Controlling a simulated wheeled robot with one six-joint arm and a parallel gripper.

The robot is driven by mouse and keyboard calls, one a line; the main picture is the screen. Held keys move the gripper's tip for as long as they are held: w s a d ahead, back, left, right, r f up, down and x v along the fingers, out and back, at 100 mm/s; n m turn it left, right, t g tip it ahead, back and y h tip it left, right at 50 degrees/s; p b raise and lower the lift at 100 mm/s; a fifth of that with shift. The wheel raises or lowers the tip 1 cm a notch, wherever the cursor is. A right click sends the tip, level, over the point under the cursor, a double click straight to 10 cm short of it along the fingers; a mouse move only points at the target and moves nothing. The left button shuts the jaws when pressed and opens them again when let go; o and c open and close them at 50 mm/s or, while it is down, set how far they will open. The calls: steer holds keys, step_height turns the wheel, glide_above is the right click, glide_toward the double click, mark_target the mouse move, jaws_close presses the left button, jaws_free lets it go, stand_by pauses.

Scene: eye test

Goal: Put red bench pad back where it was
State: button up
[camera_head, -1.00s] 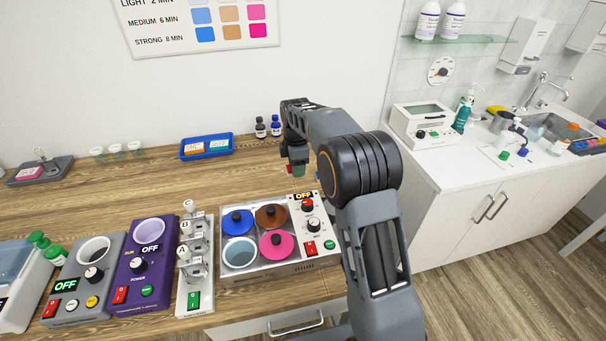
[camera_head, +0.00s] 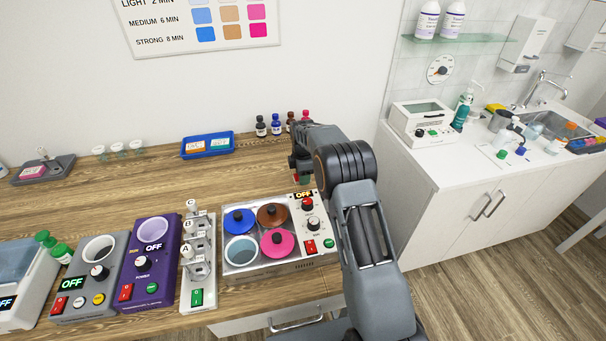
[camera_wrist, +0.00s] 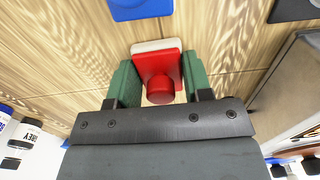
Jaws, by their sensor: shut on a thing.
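The red bench pad (camera_wrist: 158,68) shows in the wrist view as a red square plate with a round red knob and a pale layer on its far side. My gripper (camera_wrist: 160,80) has its green fingers on either side of the pad and is shut on it. In the head view my gripper (camera_head: 302,174) is over the wooden bench, just behind the steel pot unit, and only a little red shows there. I cannot tell whether the pad touches the bench.
The steel unit (camera_head: 285,264) with coloured lids is just in front of my gripper. Several small bottles (camera_head: 276,126) stand behind it by the wall. A blue tray (camera_head: 207,153) lies to the left. Bare wood (camera_head: 120,190) is free on the left.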

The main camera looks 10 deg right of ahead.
steer(key=shift+f, duration=0.2)
steer(key=o, duration=0.8)
steer(key=shift+o, duration=0.2)
